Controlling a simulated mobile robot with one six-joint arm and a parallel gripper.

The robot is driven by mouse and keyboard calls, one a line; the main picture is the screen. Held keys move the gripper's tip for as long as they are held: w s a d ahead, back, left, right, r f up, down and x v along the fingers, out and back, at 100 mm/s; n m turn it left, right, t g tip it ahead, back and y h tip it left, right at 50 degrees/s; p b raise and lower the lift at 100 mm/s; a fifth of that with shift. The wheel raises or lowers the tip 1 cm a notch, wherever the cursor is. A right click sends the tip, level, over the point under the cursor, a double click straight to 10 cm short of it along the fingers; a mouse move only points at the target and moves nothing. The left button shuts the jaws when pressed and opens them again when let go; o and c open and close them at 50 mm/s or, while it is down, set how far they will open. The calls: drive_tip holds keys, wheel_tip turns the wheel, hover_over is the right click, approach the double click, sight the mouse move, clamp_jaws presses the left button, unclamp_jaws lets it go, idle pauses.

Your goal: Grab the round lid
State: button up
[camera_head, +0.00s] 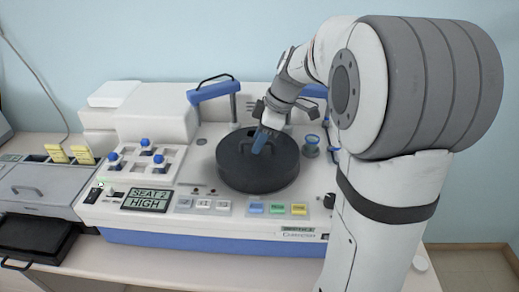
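The round lid (257,172) is a dark grey disc seated on the top of the white and blue staining machine. My gripper (262,142) is above the lid's middle and reaches down to it. A blue part shows at the gripper's end, over the lid's centre. The gripper's fingers and any handle on the lid are small and partly hidden, so I cannot tell whether they touch or whether the fingers are closed.
The machine has a display reading "SEAT 2 HIGH" (147,199) and coloured buttons (277,209) in front. Blue-knobbed pieces (145,144) sit left of the lid. A blue-topped round part (311,143) stands close to its right. A grey tray device (40,187) is at far left.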

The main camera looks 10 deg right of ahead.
drive_tip(key=shift+x, duration=0.8)
drive_tip(key=shift+c, duration=0.5)
clamp_jaws()
